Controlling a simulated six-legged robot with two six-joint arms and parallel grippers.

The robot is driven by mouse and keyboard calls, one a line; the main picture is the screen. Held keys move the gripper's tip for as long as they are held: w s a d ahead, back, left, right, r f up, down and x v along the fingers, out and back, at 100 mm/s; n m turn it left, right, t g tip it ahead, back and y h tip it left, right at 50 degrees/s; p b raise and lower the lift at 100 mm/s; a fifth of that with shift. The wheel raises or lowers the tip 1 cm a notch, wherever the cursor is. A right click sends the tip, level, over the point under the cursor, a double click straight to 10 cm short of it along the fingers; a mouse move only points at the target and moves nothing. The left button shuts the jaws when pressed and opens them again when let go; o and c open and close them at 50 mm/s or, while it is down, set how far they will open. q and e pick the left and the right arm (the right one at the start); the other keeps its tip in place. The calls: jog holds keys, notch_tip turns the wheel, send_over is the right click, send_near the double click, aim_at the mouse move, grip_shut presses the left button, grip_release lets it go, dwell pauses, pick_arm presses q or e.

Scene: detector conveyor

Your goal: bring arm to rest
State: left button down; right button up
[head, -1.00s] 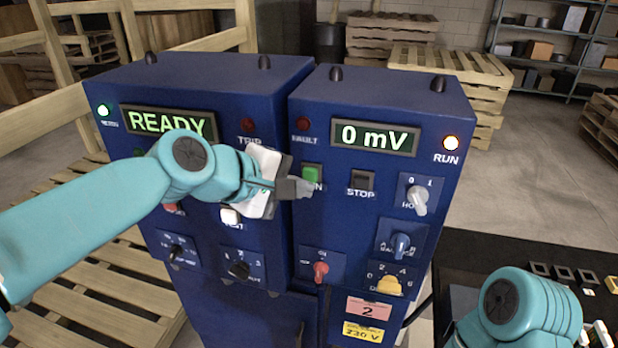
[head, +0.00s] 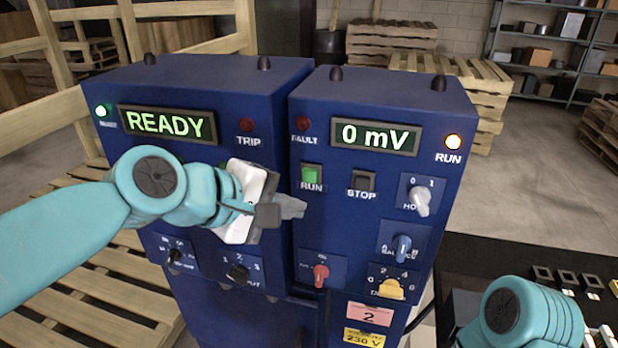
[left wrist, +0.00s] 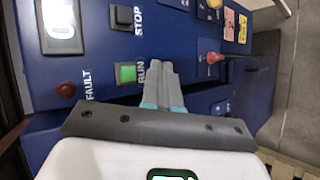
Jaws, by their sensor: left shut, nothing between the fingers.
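My left gripper (head: 292,207) is shut and empty in front of the gap between the two blue cabinets. In the left wrist view its closed fingers (left wrist: 158,82) point at the panel, beside the green RUN button (left wrist: 127,73). In the head view the RUN button (head: 312,174) shows clear, above the fingertips. The left cabinet's display (head: 168,124) reads READY and the right cabinet's display (head: 375,135) reads 0 mV. The RUN lamp (head: 453,142) glows. My right arm (head: 520,315) shows at the lower right; its gripper fingers are out of frame.
The black STOP button (head: 363,181), a red knob (head: 320,275), a blue knob (head: 402,248) and a yellow knob (head: 391,289) stick out of the right panel near my gripper. A dark table (head: 490,258) stands at the right. Wooden pallets (head: 90,295) lie at the left.

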pick_arm(q)
jog(key=shift+w, duration=0.1)
dwell(0.3)
jog(key=w+a+f+n+g+y, duration=0.1)
jog(key=a+f+g+y, duration=0.15)
jog(key=f, duration=1.05)
jog(key=w+a+f+n+g+y, duration=0.15)
jog(key=a+f, duration=0.25)
jog(key=f, duration=0.8)
jog(key=s+a+f+g, duration=0.1)
jog(key=s+a+f, duration=0.15)
jog(key=f, duration=0.35)
jog(key=s+a+f+g, duration=0.1)
jog(key=s+f, duration=0.2)
jog(key=f, duration=0.4)
jog(key=s+f+m+y, duration=0.1)
jog(key=s+f+m, duration=0.8)
jog(key=s+f, duration=0.5)
jog(key=s, duration=0.3)
jog(key=shift+s+a+f+g, duration=0.2)
jog(key=shift+a+g, duration=0.2)
jog(key=shift+d, duration=0.15)
